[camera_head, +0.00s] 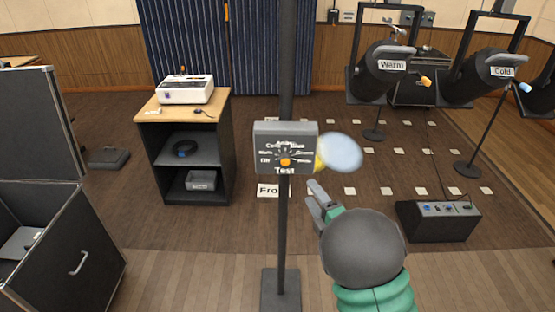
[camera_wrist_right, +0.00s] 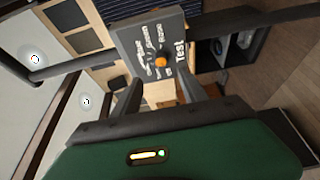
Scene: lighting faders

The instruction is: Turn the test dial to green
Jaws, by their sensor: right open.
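The test dial (camera_head: 285,162) is a small orange knob on a grey box (camera_head: 262,141) labelled Test, fixed to a dark upright pole. Labels ring the knob, but most are too small to read. My right gripper (camera_head: 319,197) is below and to the right of the box, apart from it. In the right wrist view the box and the orange dial (camera_wrist_right: 162,61) lie ahead, between the two open fingers (camera_wrist_right: 157,92), with nothing held. Which label the knob points to cannot be told. My left gripper is not in view.
The pole (camera_head: 283,230) stands on a square base (camera_head: 281,290). Lamps marked Warm (camera_head: 378,75) and Cold (camera_head: 485,75) hang at the right. A cabinet (camera_head: 222,150) with a white device stands behind left, and a black case (camera_head: 75,260) at the front left.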

